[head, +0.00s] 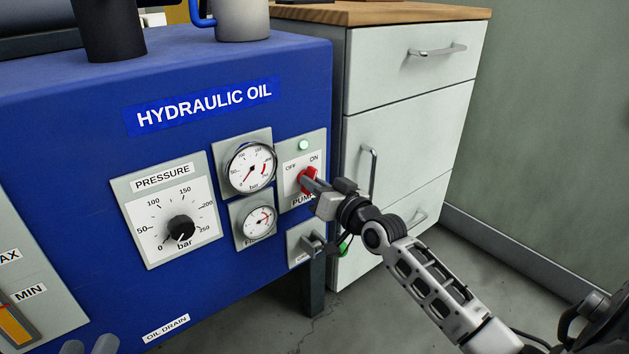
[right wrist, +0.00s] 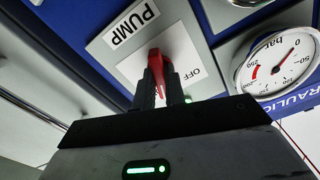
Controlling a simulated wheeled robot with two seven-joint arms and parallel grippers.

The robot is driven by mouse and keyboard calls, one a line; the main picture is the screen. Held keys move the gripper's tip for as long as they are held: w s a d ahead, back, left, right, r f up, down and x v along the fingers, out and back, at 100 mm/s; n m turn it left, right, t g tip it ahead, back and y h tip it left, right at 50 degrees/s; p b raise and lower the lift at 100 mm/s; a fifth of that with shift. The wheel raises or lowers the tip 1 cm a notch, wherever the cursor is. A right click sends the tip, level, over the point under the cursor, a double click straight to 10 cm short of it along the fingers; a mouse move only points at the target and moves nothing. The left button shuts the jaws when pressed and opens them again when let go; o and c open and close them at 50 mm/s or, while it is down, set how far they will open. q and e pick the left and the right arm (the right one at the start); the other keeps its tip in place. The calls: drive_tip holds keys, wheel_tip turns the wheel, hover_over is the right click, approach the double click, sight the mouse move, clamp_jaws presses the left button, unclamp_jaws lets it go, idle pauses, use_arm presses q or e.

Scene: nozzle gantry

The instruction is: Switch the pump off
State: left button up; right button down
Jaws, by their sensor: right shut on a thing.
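The red pump switch (head: 304,180) sits on a grey plate marked OFF, ON and PUMP, on the right of the blue hydraulic oil unit. My right gripper (head: 313,183) is shut on the switch. In the right wrist view the red switch (right wrist: 172,62) stands between its dark fingers (right wrist: 164,80). OFF is readable beside it; ON is out of sight there. The fingers hide part of the switch, so I cannot tell its exact setting. A pale green lamp (head: 303,145) is above it. Two grey tips, seemingly my left gripper (head: 88,346), show at the bottom left.
The pressure dial (head: 182,229) and two gauges (head: 250,168) are left of the switch. The upper gauge's needle is near 0. A small grey fitting (head: 306,243) is below the switch. A drawer cabinet (head: 400,140) stands close on the right. Mugs (head: 243,20) stand on top.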

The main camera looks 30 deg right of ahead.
use_arm(q)
drive_tip(key=shift+s+a+f+m+g+y+p, duration=0.25)
drive_tip(key=shift+f+g+y+p, duration=0.35)
drive_tip(key=shift+p, duration=0.65)
drive_tip(key=shift+s+a+f+g+y+p, duration=0.15)
drive_tip(key=shift+s+f+g+y+p, duration=0.4)
drive_tip(key=shift+p, duration=0.65)
drive_tip(key=shift+s+a+f+m+g+y+p, duration=0.15)
drive_tip(key=shift+f+g+y+p, duration=0.25)
drive_tip(key=shift+f+p, duration=0.6)
use_arm(e)
drive_tip(key=shift+n, duration=5)
use_arm(q)
drive_tip(key=shift+a+r+p, duration=0.1)
drive_tip(key=shift+r+p, duration=0.05)
drive_tip(key=shift+p, duration=0.15)
use_arm(e)
drive_tip(key=c, duration=1.5)
unclamp_jaws()
drive_tip(key=shift+o, duration=0.2)
